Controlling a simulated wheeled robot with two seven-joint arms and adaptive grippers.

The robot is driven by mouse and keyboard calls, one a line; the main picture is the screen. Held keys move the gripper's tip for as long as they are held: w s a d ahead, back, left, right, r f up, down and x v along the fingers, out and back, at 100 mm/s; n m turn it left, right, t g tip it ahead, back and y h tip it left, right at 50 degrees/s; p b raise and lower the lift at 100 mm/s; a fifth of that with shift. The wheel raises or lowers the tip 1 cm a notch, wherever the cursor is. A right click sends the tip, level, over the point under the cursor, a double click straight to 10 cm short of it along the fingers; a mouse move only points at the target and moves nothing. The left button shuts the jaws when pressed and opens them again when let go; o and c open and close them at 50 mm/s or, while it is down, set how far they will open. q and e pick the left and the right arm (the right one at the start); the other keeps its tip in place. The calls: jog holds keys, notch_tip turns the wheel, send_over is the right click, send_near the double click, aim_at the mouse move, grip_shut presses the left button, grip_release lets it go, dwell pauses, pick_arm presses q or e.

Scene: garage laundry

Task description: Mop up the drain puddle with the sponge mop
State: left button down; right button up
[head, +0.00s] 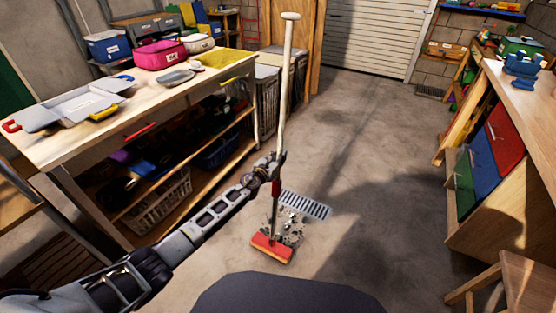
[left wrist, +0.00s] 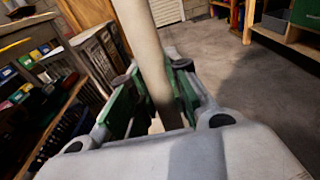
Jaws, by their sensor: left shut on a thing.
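The sponge mop (head: 284,90) stands nearly upright in the head view, with a long pale handle and a red-orange head (head: 271,248) low at the floor. My left gripper (head: 277,162) is shut on the handle partway down. In the left wrist view the handle (left wrist: 148,50) runs between the gripper's green-lined fingers (left wrist: 152,105). The puddle (head: 290,226) is a shiny, mottled patch on the concrete, beside the drain grate (head: 306,205). The mop head is at the puddle's near edge and hides part of it; I cannot tell whether it presses on the floor. My right gripper is out of view.
A wooden workbench (head: 60,135) with trays, bags and loaded lower shelves stands at left. A counter (head: 525,100) with coloured drawers and a wooden stool (head: 515,280) are at right. The concrete floor between them is clear, up to the shutter door (head: 370,40).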

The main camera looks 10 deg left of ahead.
pick_arm(q)
jog(key=shift+w, duration=0.15)
jog(key=shift+r+b+x, duration=0.15)
jog(key=shift+b+x, duration=0.45)
jog(key=shift+x, duration=0.45)
jog(key=shift+r+b+x, duration=0.15)
jog(key=shift+b+x, duration=0.45)
jog(key=shift+x, duration=0.4)
jog(key=shift+w+d, duration=0.1)
jog(key=shift+w, duration=0.05)
jog(key=shift+b+x, duration=1.8)
jog(key=shift+x, duration=0.3)
jog(key=shift+r, duration=0.1)
jog(key=shift+w, duration=0.1)
